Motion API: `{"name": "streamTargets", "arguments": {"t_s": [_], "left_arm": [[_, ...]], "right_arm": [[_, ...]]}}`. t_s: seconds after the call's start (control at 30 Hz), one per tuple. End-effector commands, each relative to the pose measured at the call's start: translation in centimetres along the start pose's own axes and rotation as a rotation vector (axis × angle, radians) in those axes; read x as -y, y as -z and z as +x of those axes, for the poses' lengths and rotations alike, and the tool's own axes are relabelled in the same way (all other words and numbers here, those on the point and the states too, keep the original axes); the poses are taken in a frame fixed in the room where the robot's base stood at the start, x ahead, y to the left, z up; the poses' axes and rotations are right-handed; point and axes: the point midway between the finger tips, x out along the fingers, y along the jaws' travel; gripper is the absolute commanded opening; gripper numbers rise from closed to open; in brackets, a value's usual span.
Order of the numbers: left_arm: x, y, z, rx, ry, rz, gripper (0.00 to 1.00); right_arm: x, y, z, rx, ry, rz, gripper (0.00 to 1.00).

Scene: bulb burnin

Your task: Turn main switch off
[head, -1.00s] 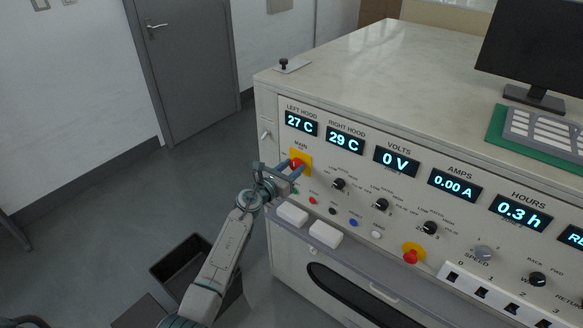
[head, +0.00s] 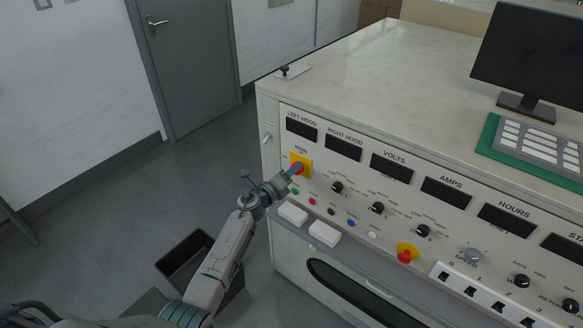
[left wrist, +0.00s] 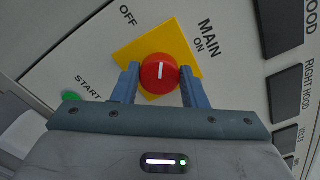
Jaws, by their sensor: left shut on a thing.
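The main switch is a red round knob (head: 296,167) on a yellow plate (head: 306,164) at the upper left of the console's front panel. It also shows in the left wrist view as a red knob (left wrist: 160,73) with a white bar, between the labels OFF and ON. The bar points straight up in that view, about midway between the two labels. My left gripper (head: 294,171) is shut on the knob, with one blue finger on each side of it in the left wrist view (left wrist: 160,85). My right gripper is not in view.
The console's displays (head: 391,169) are dark. Push buttons (head: 312,202), black selector knobs (head: 377,208) and a red emergency button (head: 405,256) sit close by on the panel. White blocks (head: 292,213) jut out below. Open floor lies to the left.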

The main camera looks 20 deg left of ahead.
Motion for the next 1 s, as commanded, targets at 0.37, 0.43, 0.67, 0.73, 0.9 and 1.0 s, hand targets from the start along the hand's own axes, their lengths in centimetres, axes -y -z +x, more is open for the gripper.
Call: {"name": "streamTargets", "arguments": {"t_s": [0.37,0.43,0.67,0.73,0.9,1.0], "left_arm": [[0.0,-0.1,0.0,0.000,-0.002,-0.341,0.16],[0.0,-0.1,0.0,0.000,-0.001,-0.394,0.16],[-0.1,0.0,0.0,0.000,-0.001,-0.530,0.16],[-0.2,0.0,0.0,0.000,-0.001,-0.560,0.16],[-0.2,0.1,0.0,0.000,-0.001,-0.606,0.16],[-0.3,0.1,0.0,0.000,-0.001,-0.620,0.16]], "right_arm": [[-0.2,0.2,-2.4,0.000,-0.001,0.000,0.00],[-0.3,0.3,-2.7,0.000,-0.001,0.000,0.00],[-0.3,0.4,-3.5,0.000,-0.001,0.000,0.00],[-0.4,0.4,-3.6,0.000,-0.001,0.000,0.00],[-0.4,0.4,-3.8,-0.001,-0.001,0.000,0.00],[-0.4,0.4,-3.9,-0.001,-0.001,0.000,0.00]]}}
